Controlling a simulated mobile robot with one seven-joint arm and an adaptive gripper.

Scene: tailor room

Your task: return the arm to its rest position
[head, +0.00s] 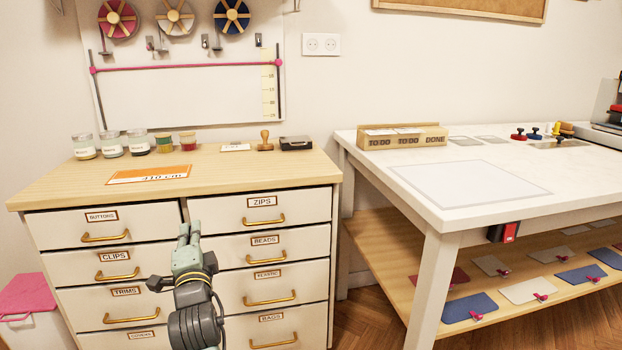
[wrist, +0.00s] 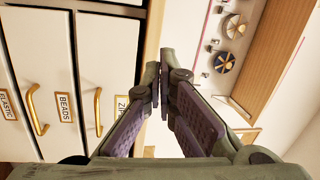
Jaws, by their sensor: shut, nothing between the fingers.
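My gripper (head: 189,232) is shut and empty in the head view. It points up and stands in front of the drawer cabinet (head: 190,220), with its tips between the left and right drawer columns. In the wrist view my gripper (wrist: 160,85) has its fingertips together, with nothing between them. The wrist view is turned on its side and shows cabinet drawers on the left, close by. All the cabinet drawers in view look shut. I cannot tell the exact gap between my gripper and the drawer fronts.
Jars (head: 111,146), a stamp (head: 265,141) and an orange-white card (head: 149,174) are on the cabinet top. A white table (head: 365,160) with a lower shelf (head: 390,240) stands to the right. Wooden floor (head: 365,318) shows between them.

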